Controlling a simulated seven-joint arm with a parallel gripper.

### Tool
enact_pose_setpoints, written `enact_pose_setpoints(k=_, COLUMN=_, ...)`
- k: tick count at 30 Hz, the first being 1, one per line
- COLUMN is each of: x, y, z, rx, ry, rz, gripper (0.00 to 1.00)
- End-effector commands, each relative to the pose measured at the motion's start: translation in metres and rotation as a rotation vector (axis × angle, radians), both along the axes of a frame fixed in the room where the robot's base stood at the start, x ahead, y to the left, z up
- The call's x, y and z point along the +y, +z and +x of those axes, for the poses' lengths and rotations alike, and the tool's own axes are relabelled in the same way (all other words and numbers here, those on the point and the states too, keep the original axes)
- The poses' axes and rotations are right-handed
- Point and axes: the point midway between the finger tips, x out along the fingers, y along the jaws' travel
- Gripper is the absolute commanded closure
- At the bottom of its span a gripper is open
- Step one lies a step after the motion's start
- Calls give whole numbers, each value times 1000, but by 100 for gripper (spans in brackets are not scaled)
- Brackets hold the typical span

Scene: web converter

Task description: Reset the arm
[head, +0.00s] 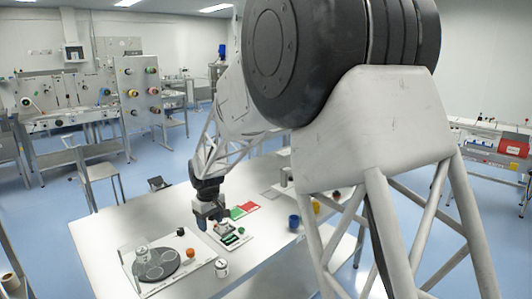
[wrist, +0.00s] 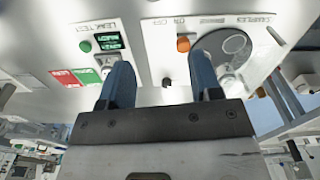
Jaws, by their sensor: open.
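My gripper (head: 210,218) hangs at the end of my arm above the metal table (head: 120,217). In the wrist view my gripper (wrist: 158,66) shows two blue fingers well apart with nothing between them. Beyond the fingers is a white panel marked LEAK TEST (wrist: 130,28), with a green button (wrist: 86,46) and a lit green display (wrist: 109,42). Right of it is a second white panel with an orange knob (wrist: 183,44) and a round dark plate (wrist: 238,42). The right finger partly hides the second panel.
Glassware (head: 142,254) stands on the round plate. A white jar (head: 222,268) stands near the table's front edge. Red and green pads (head: 238,212) lie behind the leak test panel. A blue cup (head: 294,222) stands to the right. The table's left part is clear.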

Motion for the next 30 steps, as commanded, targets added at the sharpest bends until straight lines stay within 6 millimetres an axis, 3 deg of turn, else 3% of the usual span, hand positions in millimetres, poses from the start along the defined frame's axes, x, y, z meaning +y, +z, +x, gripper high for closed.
enact_pose_setpoints(k=12, x=-97, y=65, z=-53, rx=-34, ry=-163, rz=18, gripper=42)
enact_pose_setpoints(k=30, x=-214, y=123, z=-156, rx=-79, ry=-393, rz=42, gripper=42)
